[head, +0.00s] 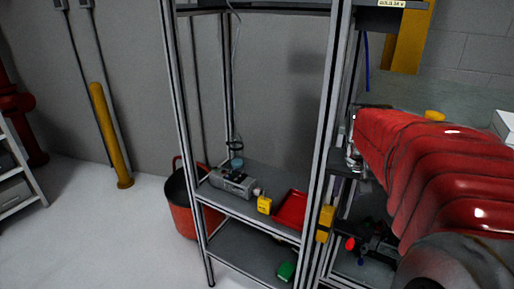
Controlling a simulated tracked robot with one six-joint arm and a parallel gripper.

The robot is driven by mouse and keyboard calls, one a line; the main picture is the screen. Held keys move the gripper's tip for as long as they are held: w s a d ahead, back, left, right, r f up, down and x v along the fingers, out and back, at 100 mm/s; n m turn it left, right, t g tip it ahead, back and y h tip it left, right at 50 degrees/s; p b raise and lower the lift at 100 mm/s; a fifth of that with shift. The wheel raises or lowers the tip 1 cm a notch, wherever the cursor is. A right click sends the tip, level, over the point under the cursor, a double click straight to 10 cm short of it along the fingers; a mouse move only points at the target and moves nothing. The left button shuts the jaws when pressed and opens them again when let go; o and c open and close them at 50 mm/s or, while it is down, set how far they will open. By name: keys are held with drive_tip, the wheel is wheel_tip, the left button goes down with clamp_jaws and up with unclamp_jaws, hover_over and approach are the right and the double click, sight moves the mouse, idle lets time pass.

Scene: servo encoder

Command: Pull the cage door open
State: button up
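The cage (327,110) is a tall frame of aluminium profiles, standing in the middle of the head view. I cannot clearly make out which part is its door, or whether it stands open or shut. A yellow-and-black fitting (325,222) sits on the cage's front right upright, low down. My arm, in a red ribbed sleeve, comes in from the right. My gripper (355,150) is at the arm's far end, beside the right upright and above the yellow fitting. The sleeve and the upright hide most of it, so its fingers and any contact are unclear.
Inside the cage, a shelf (222,208) holds a grey device (233,182), a yellow block (264,205) and a red tray (291,210). A green block (286,271) lies below. A red bucket (186,212) and yellow post (110,135) stand left. Floor at left front is clear.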

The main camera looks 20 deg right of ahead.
drive_tip(key=shift+f, duration=0.25)
drive_tip(key=shift+c, duration=0.7)
clamp_jaws()
